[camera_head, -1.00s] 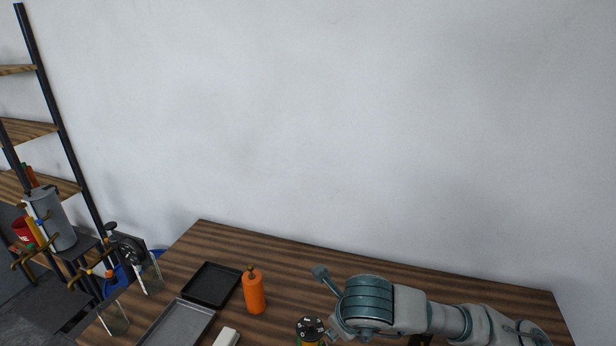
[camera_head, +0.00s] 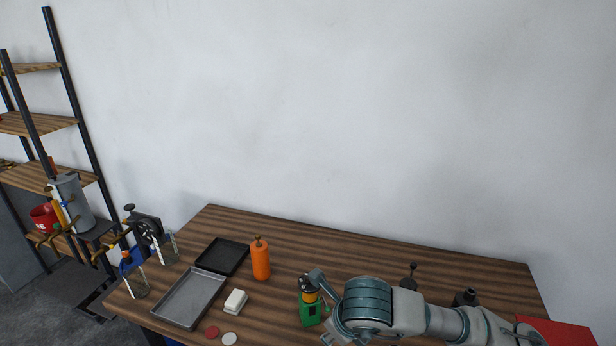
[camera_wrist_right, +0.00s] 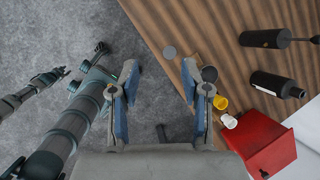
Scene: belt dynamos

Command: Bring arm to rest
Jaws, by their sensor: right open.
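My right arm (camera_head: 400,310) comes in from the lower right in the head view, over the front right of the table. Its gripper is not clear there. In the right wrist view my right gripper (camera_wrist_right: 160,75) is open, its blue-padded fingers wide apart. Nothing is held between them; grey floor and the table edge lie beyond. A thin dark arm at the left of the wrist view ends in what looks like my left gripper (camera_wrist_right: 52,76), too small to read. A green device (camera_head: 310,312) with a yellow and black top stands just left of my right arm.
The wooden table (camera_head: 340,250) carries an orange bottle (camera_head: 260,260), black tray (camera_head: 222,256), grey tray (camera_head: 190,298), white block (camera_head: 235,301) and red disc (camera_head: 212,332). Dark bottles and a red box (camera_wrist_right: 262,140) lie near the right gripper. A shelf rack (camera_head: 75,130) stands left.

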